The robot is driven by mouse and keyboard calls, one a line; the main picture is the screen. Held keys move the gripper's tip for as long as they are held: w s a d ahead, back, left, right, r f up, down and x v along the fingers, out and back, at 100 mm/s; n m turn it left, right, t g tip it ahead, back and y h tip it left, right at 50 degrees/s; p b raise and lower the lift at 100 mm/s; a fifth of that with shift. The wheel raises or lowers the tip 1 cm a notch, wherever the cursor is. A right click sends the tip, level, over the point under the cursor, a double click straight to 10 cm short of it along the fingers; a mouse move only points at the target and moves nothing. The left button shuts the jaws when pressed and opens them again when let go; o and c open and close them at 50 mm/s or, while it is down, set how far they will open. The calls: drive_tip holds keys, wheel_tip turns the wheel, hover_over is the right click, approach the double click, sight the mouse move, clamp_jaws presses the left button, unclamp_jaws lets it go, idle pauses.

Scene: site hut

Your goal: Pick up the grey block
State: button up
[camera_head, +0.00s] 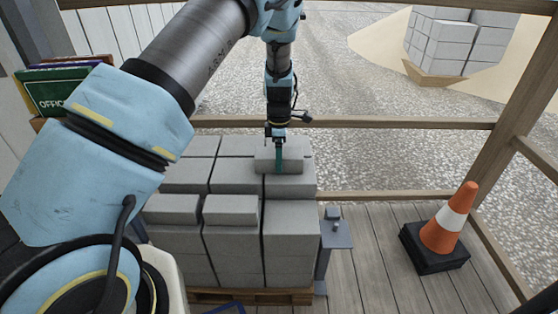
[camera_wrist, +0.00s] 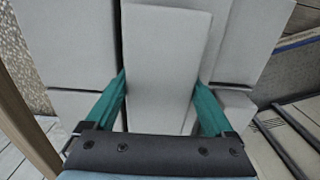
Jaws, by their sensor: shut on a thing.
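The grey block (camera_wrist: 166,62) is between the two teal fingers of my gripper (camera_wrist: 160,95) in the wrist view. One finger presses on each long side, so the gripper is shut on it. In the head view the block (camera_head: 291,160) is at the top right of a stack of grey blocks (camera_head: 290,247), with my gripper (camera_head: 279,160) coming down on it from above. It looks level. I cannot tell whether its underside touches the stack.
Two loose grey blocks lie on the front of the stack, one left (camera_head: 171,209) and one right (camera_head: 231,210). The stack stands on a wooden pallet (camera_head: 265,296). A wooden rail (camera_head: 400,124) runs behind. An orange cone (camera_head: 449,220) stands right.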

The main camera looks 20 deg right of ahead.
clamp_jaws()
drive_tip(key=shift+r, duration=0.1)
